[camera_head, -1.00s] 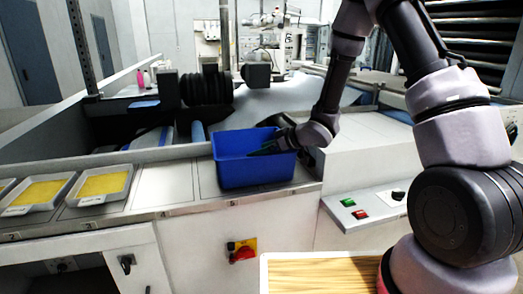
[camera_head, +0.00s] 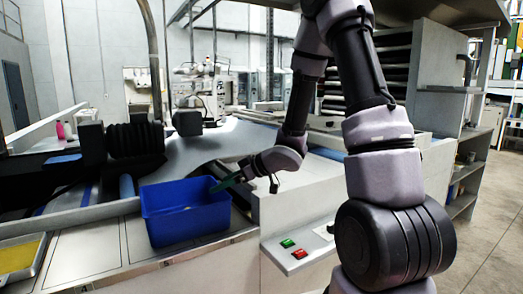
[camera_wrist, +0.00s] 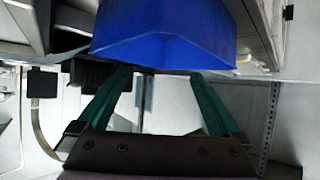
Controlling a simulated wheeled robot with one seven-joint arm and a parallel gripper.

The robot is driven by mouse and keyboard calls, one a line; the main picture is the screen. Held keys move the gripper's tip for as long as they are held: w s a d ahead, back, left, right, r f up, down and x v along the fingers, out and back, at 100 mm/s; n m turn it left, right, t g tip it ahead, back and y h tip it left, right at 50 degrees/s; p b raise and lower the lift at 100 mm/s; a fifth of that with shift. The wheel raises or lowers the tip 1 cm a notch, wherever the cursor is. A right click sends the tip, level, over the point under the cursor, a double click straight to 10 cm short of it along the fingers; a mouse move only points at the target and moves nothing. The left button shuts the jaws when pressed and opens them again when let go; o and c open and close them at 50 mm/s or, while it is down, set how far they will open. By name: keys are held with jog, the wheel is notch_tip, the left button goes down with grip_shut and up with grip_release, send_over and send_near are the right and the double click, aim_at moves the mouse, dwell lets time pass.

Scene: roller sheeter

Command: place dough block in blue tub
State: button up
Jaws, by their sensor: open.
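The blue tub (camera_head: 186,226) stands upright on the counter near its front edge in the head view. It also shows at the top of the wrist view (camera_wrist: 165,42). A small pale patch is faintly visible inside the tub, but I cannot tell whether it is the dough block. No dough block is clearly visible elsewhere. My gripper (camera_head: 226,184), with green fingers, is by the tub's upper right rim. In the wrist view my gripper (camera_wrist: 161,76) has its fingers wide apart, with nothing between them.
A metal tray with yellow contents (camera_head: 21,259) sits at the lower left. A control panel with green and red buttons (camera_head: 294,248) is right of the tub. Dark rollers (camera_head: 135,140) stand behind it. Shelving (camera_head: 440,75) and open floor (camera_head: 490,220) lie to the right.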

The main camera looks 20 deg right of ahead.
jog(key=d+r+m+t+h, duration=0.4)
jog(key=d+r+m+h, duration=0.45)
jog(key=d+r, duration=0.6)
jog(key=s+d+r+m+g+h, duration=0.1)
jog(key=s+d+r+m, duration=0.1)
jog(key=s, duration=0.3)
jog(key=s+d+r+m+g+h, duration=0.1)
jog(key=s+d+r+m, duration=0.15)
jog(key=s, duration=0.35)
jog(key=s+a+r+m+g+y, duration=0.1)
jog(key=s+a, duration=0.1)
jog(key=s, duration=0.3)
jog(key=s+a+r+m+y, duration=0.1)
jog(key=s+a, duration=0.1)
jog(key=s, duration=0.3)
jog(key=shift+s+a+r+m+g, duration=0.2)
jog(key=shift+s+r+m+g, duration=0.1)
jog(key=shift+g, duration=0.1)
jog(key=shift+w, duration=0.1)
